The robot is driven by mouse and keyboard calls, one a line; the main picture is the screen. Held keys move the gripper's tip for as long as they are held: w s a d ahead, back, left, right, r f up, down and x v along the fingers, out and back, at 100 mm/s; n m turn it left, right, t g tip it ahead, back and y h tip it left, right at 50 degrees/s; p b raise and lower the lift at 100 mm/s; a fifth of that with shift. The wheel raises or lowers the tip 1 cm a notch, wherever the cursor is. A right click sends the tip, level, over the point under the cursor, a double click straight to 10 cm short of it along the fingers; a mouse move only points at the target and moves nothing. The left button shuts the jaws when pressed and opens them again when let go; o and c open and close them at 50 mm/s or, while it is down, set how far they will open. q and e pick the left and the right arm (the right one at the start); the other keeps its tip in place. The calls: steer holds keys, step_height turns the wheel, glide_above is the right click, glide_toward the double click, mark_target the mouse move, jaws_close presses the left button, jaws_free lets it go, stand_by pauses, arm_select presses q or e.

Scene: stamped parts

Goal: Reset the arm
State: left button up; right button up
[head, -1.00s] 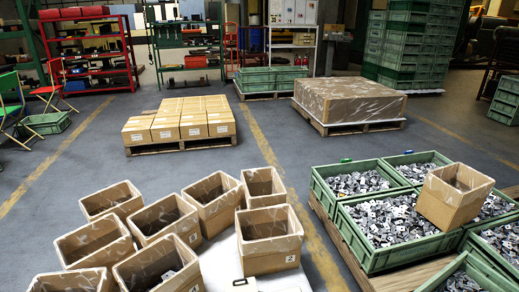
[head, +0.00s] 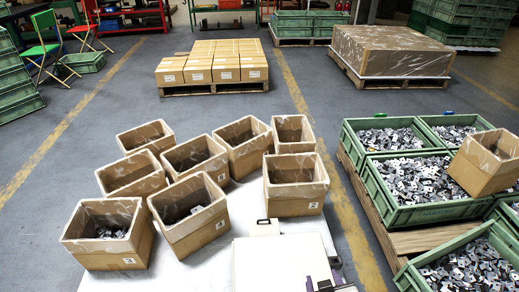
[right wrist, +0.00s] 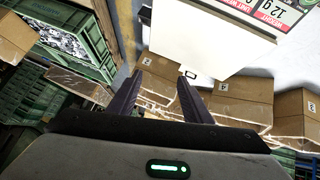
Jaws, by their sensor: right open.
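My right gripper (head: 328,284) shows only in part at the bottom edge of the head view, right beside the white scale plate (head: 285,266). In the right wrist view, its two dark fingers (right wrist: 160,84) stand apart with nothing between them. The fingers point toward the white plate and the cardboard boxes. My left gripper is not in view.
Several open cardboard boxes (head: 201,216) stand on a white table; some hold metal parts. Green crates (head: 408,213) of stamped parts stand on a pallet at right, with a cardboard box (head: 484,166) on top. A weight display (right wrist: 265,18) shows in the wrist view.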

steer(key=s+d+r+g+y, duration=0.1)
steer(key=s+d+r+g, duration=0.2)
steer(key=s+r, duration=0.45)
steer(key=s+d+r+g+y, duration=0.15)
steer(key=s+r, duration=0.25)
steer(key=s, duration=0.7)
arm_select(q)
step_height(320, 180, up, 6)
steer(key=p, duration=0.9)
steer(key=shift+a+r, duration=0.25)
arm_select(e)
steer(key=w+a+f+t+y, duration=0.1)
steer(key=w+a+f+t, duration=0.1)
steer(key=w+a+t, duration=0.2)
steer(key=shift+w+a, duration=0.35)
steer(key=shift+a, duration=0.5)
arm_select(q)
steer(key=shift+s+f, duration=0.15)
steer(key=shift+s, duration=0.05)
arm_select(e)
steer(key=shift+f+y, duration=0.1)
steer(key=shift+y, duration=0.15)
